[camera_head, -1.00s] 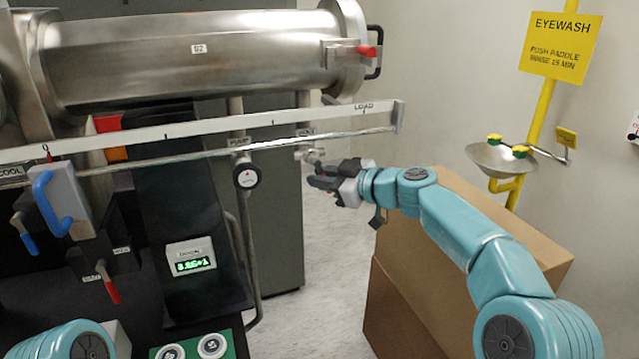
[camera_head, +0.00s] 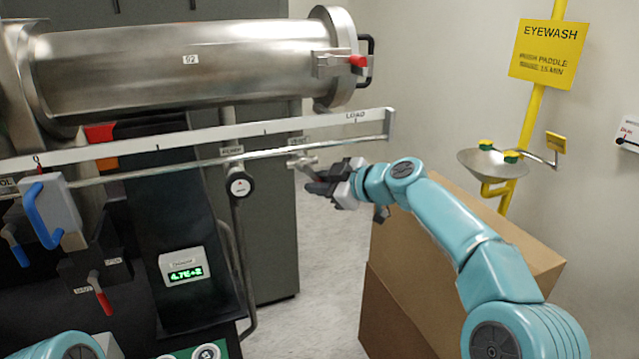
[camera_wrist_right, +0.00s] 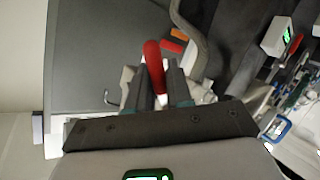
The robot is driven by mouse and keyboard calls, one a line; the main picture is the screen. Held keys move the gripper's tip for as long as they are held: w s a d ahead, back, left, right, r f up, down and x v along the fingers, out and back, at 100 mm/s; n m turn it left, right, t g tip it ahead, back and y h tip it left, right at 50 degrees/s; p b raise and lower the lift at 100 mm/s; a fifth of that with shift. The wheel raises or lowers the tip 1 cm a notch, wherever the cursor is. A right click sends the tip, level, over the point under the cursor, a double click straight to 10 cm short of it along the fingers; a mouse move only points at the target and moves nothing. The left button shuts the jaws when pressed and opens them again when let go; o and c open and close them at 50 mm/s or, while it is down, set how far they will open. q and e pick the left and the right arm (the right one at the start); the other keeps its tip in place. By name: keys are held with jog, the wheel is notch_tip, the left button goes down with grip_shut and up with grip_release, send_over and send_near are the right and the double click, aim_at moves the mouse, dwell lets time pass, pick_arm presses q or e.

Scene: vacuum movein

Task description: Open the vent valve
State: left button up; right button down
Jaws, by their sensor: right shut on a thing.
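The vent valve (camera_head: 303,161) sits below a small label on the thin rail, right of the round dial; its metal body shows just left of my right gripper (camera_head: 318,187). In the right wrist view, a red lever handle (camera_wrist_right: 152,56) stands between the two dark fingers of my right gripper (camera_wrist_right: 155,85), which is shut on it. In the head view the fingers mostly hide this lever. My left gripper is out of view; only a teal part of my left arm shows at the bottom left.
A digital gauge (camera_head: 186,268) is lit green. A round dial (camera_head: 240,187) hangs left of the valve. A steel chamber (camera_head: 180,72) lies above the rail. Cardboard boxes (camera_head: 470,235) stand under my right arm. An eyewash basin (camera_head: 492,163) is on the right.

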jog(key=c, duration=1.2)
grip_release()
jog(key=shift+s, duration=0.1)
jog(key=shift+d, duration=0.15)
jog(key=b+v, duration=0.6)
jog(key=v, duration=1)
jog(key=shift+s, duration=0.1)
